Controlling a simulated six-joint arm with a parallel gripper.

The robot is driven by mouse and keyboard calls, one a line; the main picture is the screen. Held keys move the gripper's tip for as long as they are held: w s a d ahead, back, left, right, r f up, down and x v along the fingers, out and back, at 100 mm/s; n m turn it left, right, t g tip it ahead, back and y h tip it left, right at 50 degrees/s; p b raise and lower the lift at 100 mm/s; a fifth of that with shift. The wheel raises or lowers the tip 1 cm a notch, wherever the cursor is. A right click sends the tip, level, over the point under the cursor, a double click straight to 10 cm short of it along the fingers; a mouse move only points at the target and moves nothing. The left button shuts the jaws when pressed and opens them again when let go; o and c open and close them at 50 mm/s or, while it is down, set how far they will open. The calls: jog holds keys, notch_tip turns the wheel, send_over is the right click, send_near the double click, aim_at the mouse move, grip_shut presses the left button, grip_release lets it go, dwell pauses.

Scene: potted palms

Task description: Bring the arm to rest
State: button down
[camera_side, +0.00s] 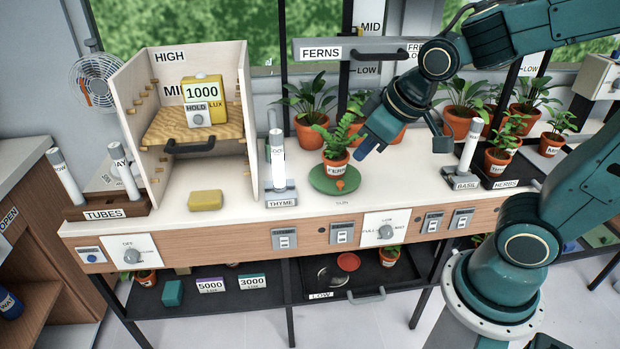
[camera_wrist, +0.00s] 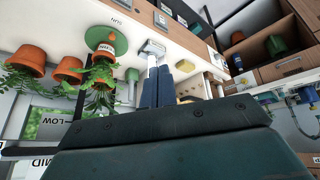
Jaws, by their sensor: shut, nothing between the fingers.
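My gripper (camera_side: 368,147) is shut and empty. It hangs above the bench beside the fern pot (camera_side: 336,167), to its right in the side view. My gripper's blue fingers (camera_wrist: 158,85) point up the picture in the wrist view, pressed together. The potted fern stands upright on a green saucer (camera_side: 322,183) near the SUN mark; the green saucer also shows in the wrist view (camera_wrist: 121,39). My arm reaches in from the right side of the side view.
The bench top (camera_side: 390,195) is bare in front of my gripper. A THYME tube stand (camera_side: 281,196) is left of the saucer, a BASIL stand (camera_side: 461,181) to the right. Potted plants line the back. A shelf unit (camera_side: 190,125) holds a yellow meter (camera_side: 204,95). A yellow sponge (camera_side: 205,200) lies in front.

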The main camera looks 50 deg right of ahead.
jog(key=s+r, duration=0.4)
jog(key=s, duration=0.6)
jog(key=shift+r+m, duration=0.4)
